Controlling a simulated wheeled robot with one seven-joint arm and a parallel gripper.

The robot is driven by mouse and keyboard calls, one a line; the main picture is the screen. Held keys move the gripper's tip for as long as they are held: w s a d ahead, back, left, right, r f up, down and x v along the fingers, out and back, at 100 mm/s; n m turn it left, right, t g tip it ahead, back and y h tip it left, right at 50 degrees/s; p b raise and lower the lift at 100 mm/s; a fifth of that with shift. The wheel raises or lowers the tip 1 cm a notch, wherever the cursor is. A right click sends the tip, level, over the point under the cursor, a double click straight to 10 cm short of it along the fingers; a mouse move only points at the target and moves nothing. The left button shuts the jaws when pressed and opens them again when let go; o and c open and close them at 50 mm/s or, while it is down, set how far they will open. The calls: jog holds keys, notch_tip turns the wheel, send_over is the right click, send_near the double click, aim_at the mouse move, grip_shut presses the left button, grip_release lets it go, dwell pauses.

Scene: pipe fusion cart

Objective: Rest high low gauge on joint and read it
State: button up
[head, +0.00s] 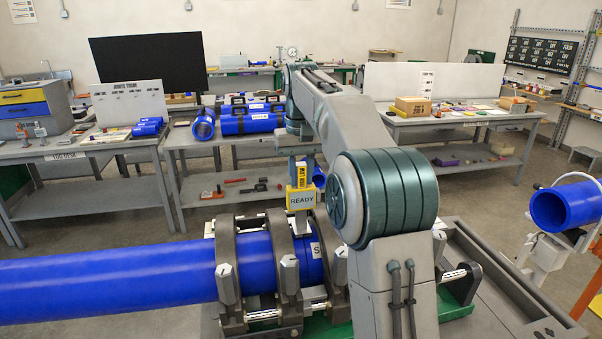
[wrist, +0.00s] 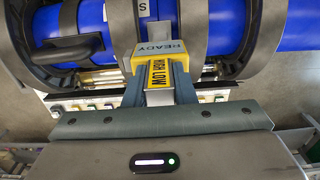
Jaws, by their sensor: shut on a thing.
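The high low gauge (head: 301,198) is a yellow-framed tool with a grey display reading READY and a HIGH LOW label. It also shows in the wrist view (wrist: 159,70). My gripper (wrist: 159,86) is shut on its body, with one finger on each side; in the head view, my gripper (head: 302,172) is above the clamped pipe. The blue pipe (head: 120,276) lies level in the grey clamp rings. It also shows in the wrist view (wrist: 205,28). The gauge's lower end is over the clamp area; I cannot tell whether it touches the pipe.
Dark grey clamp rings (head: 237,262) with upright bolts stand close around the gauge. A blue pipe end (head: 566,207) sits on a stand at the right. Benches with blue pipe pieces (head: 248,122) and a cardboard box (head: 412,106) stand behind, across open floor.

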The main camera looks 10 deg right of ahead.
aim_at(301, 164)
jog(key=shift+s+f, duration=0.15)
jog(key=shift+f, duration=0.65)
dwell(2.0)
jog(key=shift+r, duration=0.1)
dwell(1.1)
jog(key=shift+w+r+p, duration=0.2)
jog(key=shift+r+p, duration=0.55)
jog(key=shift+p, duration=0.1)
notch_tip(301, 164, up, 4)
jog(key=p, duration=0.3)
jog(key=shift+s+f, duration=0.1)
jog(key=shift+f, duration=0.1)
jog(key=shift+r+p, duration=0.5)
jog(key=shift+r, duration=0.55)
